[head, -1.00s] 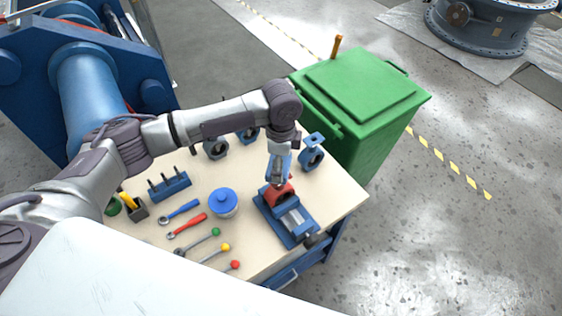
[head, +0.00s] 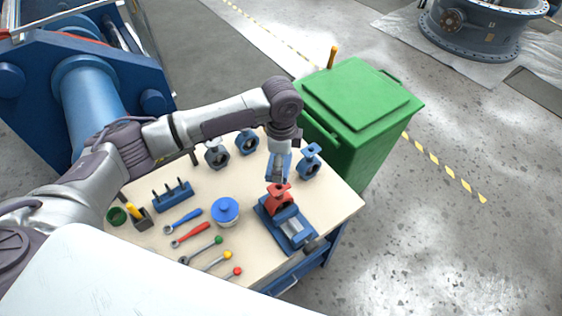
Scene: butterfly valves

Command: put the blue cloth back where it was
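My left gripper (head: 278,174) points down over the right part of the workbench, just above a red butterfly valve (head: 278,199) clamped in a blue vise (head: 291,230). Blue material, apparently the blue cloth (head: 287,163), shows around the fingers and hangs with them. The fingers look closed on it, though they are small and partly covered. I cannot tell whether the cloth touches the valve. No other blue cloth shows on the bench. My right gripper is not in view.
The pale workbench (head: 330,203) also holds blue-grey valves (head: 309,161), a blue-lidded pot (head: 225,211), wrenches (head: 190,234), coloured-knob rods (head: 216,261), a blue rack (head: 173,195) and a green cup (head: 117,216). A green bin (head: 360,100) stands behind the right end.

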